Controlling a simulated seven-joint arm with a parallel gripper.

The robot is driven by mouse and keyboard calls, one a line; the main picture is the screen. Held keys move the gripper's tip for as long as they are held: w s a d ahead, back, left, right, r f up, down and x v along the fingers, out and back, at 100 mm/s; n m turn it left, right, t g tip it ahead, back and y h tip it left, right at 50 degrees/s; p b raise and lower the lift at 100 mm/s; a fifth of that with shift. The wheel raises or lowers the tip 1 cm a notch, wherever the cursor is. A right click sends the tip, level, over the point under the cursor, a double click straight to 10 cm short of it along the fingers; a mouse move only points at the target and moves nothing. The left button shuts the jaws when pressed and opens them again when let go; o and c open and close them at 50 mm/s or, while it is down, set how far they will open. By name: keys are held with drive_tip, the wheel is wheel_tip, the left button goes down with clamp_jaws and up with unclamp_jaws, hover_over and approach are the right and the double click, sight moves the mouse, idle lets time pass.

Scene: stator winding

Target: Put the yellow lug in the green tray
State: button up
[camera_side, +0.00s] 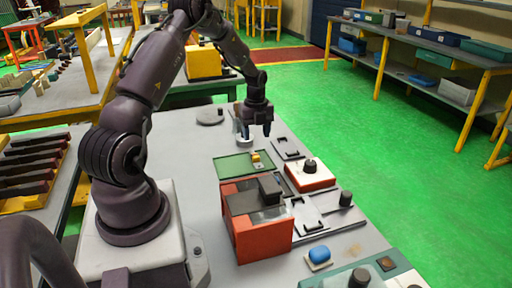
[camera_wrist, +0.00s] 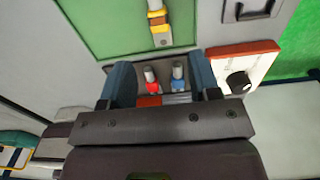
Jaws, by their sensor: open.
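The yellow lug (camera_wrist: 157,18) lies on the green tray (camera_wrist: 100,28), towards the tray's right side, its metal end pointing down the wrist view. In the side view the lug (camera_side: 256,158) shows as a small yellow piece on the green tray (camera_side: 230,167). My gripper (camera_side: 259,131) is open and empty, pointing down and raised above the table. In the wrist view its fingers (camera_wrist: 157,70) stand apart below the tray's near edge. A red lug (camera_wrist: 151,80) and a blue lug (camera_wrist: 178,77) show between them, apparently not gripped.
A red box with a black knob (camera_side: 310,175) stands right of the tray. A larger orange-red machine box (camera_side: 265,240) stands in front of it. Flat latch plates (camera_side: 288,148) lie nearby, and a blue-topped block (camera_side: 319,256) sits near the front.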

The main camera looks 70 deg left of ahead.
drive_tip(key=d+r+n+t+y, duration=0.2)
drive_tip(key=d+r+n, duration=0.6)
drive_tip(key=d+r, duration=1.15)
drive_tip(key=s+d+r+n+t+h, duration=0.2)
drive_tip(key=s+d+r+n, duration=0.4)
drive_tip(key=s+d+n, duration=0.4)
drive_tip(key=s+d+t, duration=0.1)
drive_tip(key=s+d, duration=0.2)
drive_tip(key=s, duration=0.1)
drive_tip(key=shift+t, duration=0.3)
